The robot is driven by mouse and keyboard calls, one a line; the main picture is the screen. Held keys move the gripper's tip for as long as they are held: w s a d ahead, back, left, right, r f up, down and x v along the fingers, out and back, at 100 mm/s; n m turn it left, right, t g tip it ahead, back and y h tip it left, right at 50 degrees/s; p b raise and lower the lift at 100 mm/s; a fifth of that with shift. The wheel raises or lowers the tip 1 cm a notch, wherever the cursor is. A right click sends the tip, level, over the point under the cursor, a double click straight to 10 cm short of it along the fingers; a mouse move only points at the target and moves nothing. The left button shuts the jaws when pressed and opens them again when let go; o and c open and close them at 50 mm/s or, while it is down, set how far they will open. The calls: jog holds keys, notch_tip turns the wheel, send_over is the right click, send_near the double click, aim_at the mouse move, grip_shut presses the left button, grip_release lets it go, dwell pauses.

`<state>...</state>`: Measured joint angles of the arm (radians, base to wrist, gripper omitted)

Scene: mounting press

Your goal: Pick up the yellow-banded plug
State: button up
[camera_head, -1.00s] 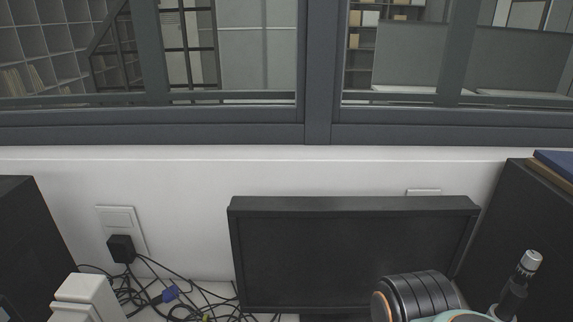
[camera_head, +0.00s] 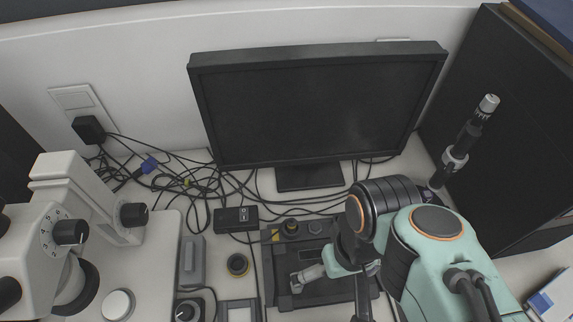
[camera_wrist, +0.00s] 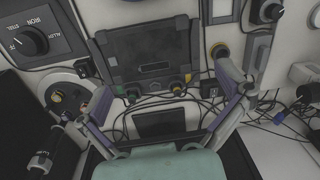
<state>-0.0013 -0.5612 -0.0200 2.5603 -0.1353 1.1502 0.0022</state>
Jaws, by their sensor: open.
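A dark tray (camera_head: 340,292) lies on the bench below the monitor; it also shows in the wrist view (camera_wrist: 152,45). Small dark round pieces with yellow marks stand along its far edge, one of them in the head view (camera_head: 290,227) and one in the wrist view (camera_wrist: 188,79). A separate dark round piece with a yellow ring (camera_head: 237,264) stands left of the tray; it appears right of the tray in the wrist view (camera_wrist: 219,50). I cannot tell which is the yellow-banded plug. My gripper (camera_wrist: 165,78) is open and empty above the tray area, its fingers wide apart.
The monitor (camera_head: 318,105) stands behind, with loose cables (camera_head: 180,180) and a black switch box (camera_head: 236,219) before it. A white microscope (camera_head: 75,225) is at left. A round dish (camera_wrist: 72,92) holding small pieces shows left in the wrist view.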

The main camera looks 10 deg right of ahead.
jog(key=shift+c, duration=0.3)
jog(key=c, duration=0.8)
jog(key=m, duration=0.2)
send_over(292, 222)
jog(key=shift+h, duration=0.4)
notch_tip(292, 222, down, 14)
jog(key=shift+f, duration=3.1)
